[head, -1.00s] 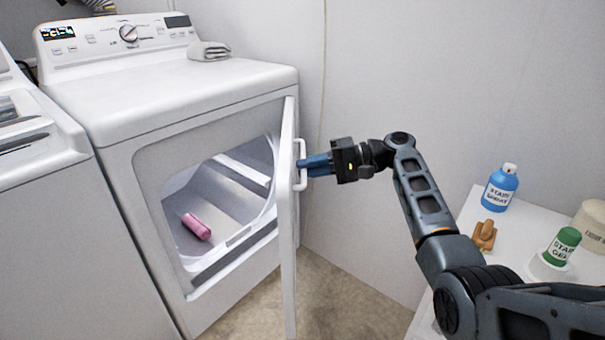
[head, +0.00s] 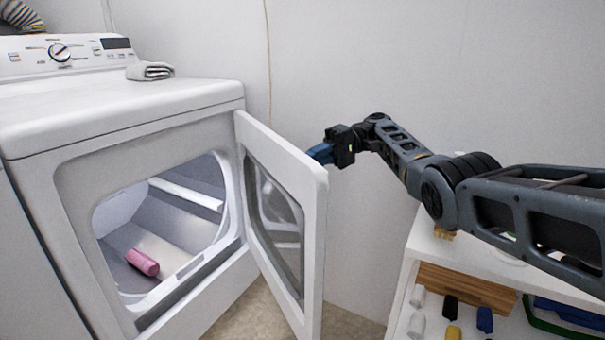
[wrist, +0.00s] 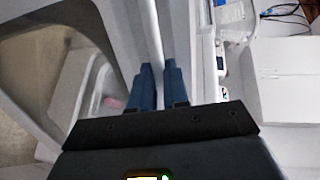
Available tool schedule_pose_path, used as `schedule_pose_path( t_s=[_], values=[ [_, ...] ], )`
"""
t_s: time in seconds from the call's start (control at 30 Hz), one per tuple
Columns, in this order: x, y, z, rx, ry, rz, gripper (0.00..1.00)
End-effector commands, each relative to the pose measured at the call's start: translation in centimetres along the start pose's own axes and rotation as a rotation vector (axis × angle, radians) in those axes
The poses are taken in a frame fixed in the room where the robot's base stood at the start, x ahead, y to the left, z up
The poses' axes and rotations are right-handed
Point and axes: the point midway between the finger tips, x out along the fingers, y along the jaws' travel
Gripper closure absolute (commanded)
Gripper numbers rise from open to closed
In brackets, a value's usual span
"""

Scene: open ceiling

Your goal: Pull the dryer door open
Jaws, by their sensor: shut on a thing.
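The white dryer (head: 120,110) stands at the left in the head view. Its door (head: 310,200) is swung well open, hinged at the right of the opening, with its inner window side facing me. My gripper (head: 318,153) is at the door's outer side near its free edge; the door hides the handle and fingertips in this view. In the wrist view, the blue fingers (wrist: 157,85) are shut on the white bar of the door handle (wrist: 150,30). A pink rolled item (head: 142,262) lies inside the drum.
A white shelf unit (head: 405,270) with several small items stands at the lower right, below my arm. A plain wall is behind, and a strip of floor (head: 255,315) shows below the door.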

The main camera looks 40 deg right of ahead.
Motion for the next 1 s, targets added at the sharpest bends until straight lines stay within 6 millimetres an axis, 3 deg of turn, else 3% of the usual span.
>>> schedule_pose_path(
  t_s=[0.3, 0.77, 0.8, 1.0],
  values=[
    [-2.8, 0.6, 0.3, 0.002, 0.002, 0.005, 1.0],
    [-3.2, 0.7, 0.6, 0.007, -0.005, 0.003, 1.0],
    [-3.2, 0.7, 0.6, 0.007, -0.005, 0.003, 0.84],
    [-3.1, 0.7, 0.5, 0.007, -0.004, 0.003, 0.65]
  ],
)
